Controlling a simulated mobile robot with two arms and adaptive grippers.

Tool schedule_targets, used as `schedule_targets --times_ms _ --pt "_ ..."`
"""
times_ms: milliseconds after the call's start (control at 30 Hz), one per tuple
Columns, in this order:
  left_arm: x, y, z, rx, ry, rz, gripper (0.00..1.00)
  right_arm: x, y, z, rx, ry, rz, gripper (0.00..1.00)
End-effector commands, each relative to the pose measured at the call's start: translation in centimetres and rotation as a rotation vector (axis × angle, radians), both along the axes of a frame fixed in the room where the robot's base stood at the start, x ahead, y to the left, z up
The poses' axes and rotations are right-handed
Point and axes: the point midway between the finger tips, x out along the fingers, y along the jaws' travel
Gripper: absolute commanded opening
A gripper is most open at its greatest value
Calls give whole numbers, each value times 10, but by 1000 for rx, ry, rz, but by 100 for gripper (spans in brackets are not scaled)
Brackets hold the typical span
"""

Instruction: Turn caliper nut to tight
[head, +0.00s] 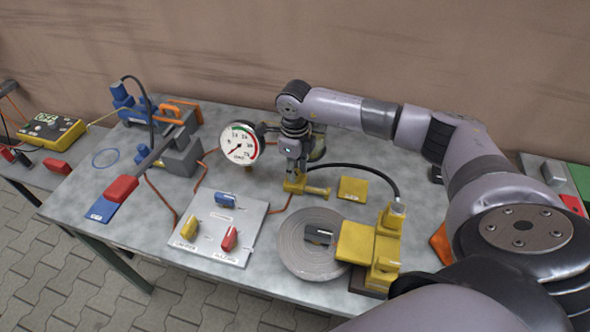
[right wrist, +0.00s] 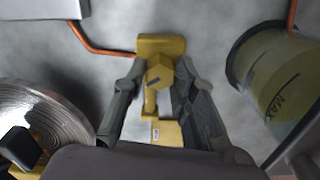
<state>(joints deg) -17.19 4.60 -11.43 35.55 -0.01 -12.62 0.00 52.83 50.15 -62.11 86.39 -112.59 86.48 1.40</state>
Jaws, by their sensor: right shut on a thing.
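The caliper nut (right wrist: 158,72) is a yellow hexagonal piece with a dark mark on its top, standing on a yellow block (right wrist: 160,43). In the head view this yellow fitting (head: 294,187) is below my right gripper (head: 295,172), partly hidden by it. In the right wrist view the fingers of my right gripper (right wrist: 159,76) are on either side of the nut, shut on it. A yellow bar (head: 318,191) runs from the fitting toward a yellow plate (head: 353,188) with a small label. My left gripper is not in view.
A ribbed grey disc (head: 296,262) with a yellow caliper (head: 386,243) stands in front. A round gauge (head: 240,144) and a reservoir (right wrist: 280,85) marked MAX are close to the gripper. A panel (head: 217,243) with coloured pieces is at left-front. A black hose (head: 370,170) arches to the caliper.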

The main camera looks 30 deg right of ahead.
Motion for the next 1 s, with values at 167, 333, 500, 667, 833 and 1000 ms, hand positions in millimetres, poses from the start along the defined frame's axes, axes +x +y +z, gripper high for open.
schedule_targets --times_ms 167,333,500,667,833,1000 --pt "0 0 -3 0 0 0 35 1 0 0 -1 -3 -165 0" --pt "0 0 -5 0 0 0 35 1 -1 0 -1 -3 -315 0" --pt "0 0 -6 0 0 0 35 1 -1 1 -1 -2 -439 0" --pt "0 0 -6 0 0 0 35 1 -1 1 -1 -2 -525 0" --pt "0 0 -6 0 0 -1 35 1 -1 1 -1 -2 -582 0" --pt "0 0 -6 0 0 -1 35 1 -1 1 -1 -2 -609 0"
